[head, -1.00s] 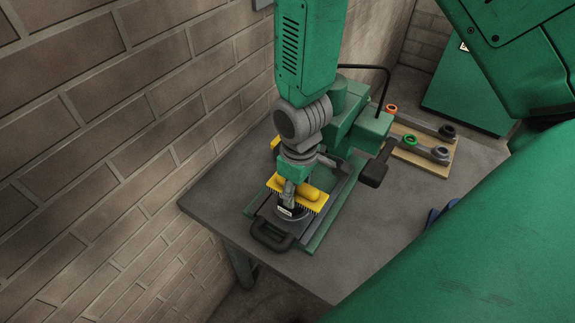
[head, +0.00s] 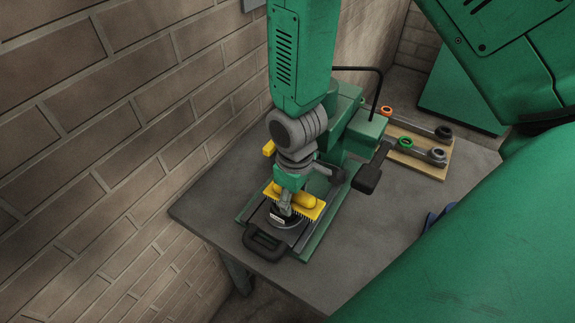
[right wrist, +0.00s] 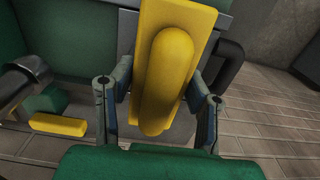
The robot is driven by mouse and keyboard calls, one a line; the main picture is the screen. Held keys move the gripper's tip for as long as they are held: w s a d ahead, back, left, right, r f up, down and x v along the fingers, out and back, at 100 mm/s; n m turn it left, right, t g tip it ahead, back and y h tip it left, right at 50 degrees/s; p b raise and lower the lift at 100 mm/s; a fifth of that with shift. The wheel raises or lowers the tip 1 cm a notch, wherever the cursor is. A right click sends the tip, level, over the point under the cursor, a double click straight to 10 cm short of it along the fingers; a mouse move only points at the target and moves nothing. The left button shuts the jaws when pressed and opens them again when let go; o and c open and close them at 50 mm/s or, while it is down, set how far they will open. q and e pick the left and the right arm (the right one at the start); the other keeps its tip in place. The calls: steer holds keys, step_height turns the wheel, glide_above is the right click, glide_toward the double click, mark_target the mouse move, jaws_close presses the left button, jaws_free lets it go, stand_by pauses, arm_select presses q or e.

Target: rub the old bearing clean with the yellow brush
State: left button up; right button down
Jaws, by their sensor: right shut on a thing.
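My right gripper (head: 286,207) is shut on the yellow brush (head: 312,206). In the right wrist view, the brush's long rounded back (right wrist: 168,80) lies between the two fingers. In the head view its bristles point down over a dark round part (head: 288,222) in the green-edged fixture. That part looks like the old bearing, but brush and gripper cover much of it. I cannot tell whether the bristles touch it. My left gripper is not in view.
The fixture has a black front handle (head: 262,246) and sits on a grey table (head: 215,205) beside a brick wall. A green machine (head: 345,125) stands behind. A wooden board (head: 425,170) with rings lies at the back right. The table's front right is mostly clear.

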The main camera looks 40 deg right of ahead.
mark_target(275, 191)
steer(key=shift+d+f, duration=0.4)
steer(key=shift+a+f, duration=0.1)
steer(key=shift+a+f+b, duration=0.2)
steer(key=shift+a+b, duration=0.25)
steer(key=shift+a, duration=0.45)
steer(key=shift+a+r, duration=0.1)
steer(key=shift+a, duration=0.1)
steer(key=shift+w+d, duration=0.2)
steer(key=shift+w, duration=0.15)
steer(key=shift+d, duration=0.5)
steer(key=shift+d+p, duration=0.15)
steer(key=shift+p, duration=0.15)
steer(key=shift+w+a, duration=0.1)
steer(key=shift+a, duration=0.3)
steer(key=shift+w+a+r, duration=0.1)
steer(key=shift+w+a, duration=0.5)
steer(key=shift+a, duration=0.05)
steer(key=shift+w+a+p, duration=0.3)
steer(key=shift+w+p, duration=0.05)
steer(key=shift+w, duration=0.35)
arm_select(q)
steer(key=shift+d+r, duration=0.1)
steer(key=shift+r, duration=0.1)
arm_select(e)
steer(key=shift+d, duration=0.15)
